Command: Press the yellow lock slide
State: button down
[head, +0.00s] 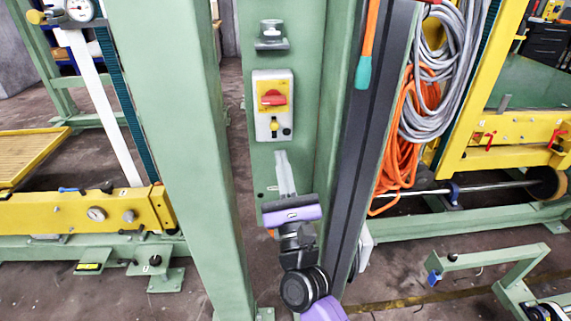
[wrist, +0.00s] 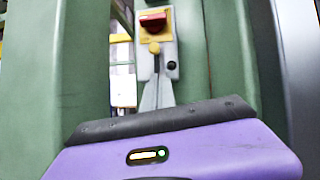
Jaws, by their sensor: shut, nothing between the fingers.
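A light grey switch box (head: 261,127) is mounted on a green column. On its yellow upper plate sits a red rotary knob (head: 272,98), which also shows in the wrist view (wrist: 152,21). The small yellow lock slide (head: 273,122) is below the knob, and it shows in the wrist view (wrist: 154,48) above a black button (wrist: 171,65). My gripper (head: 281,153) is shut and empty, pointing up at the box. Its grey fingertips appear just below the box in the head view. In the wrist view they overlap its lower part, below the slide; I cannot tell whether they touch it.
Green posts (head: 185,130) stand left and right of the box's column (head: 300,60). A grey fixture (head: 271,35) is above the box. Orange cable (head: 400,150) and grey cable (head: 440,80) hang at the right. A yellow beam (head: 70,212) lies at the left.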

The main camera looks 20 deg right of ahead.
jog(key=b+v, duration=0.1)
jog(key=v, duration=0.8)
jog(key=shift+s, duration=0.4)
jog(key=shift+a+f, duration=0.1)
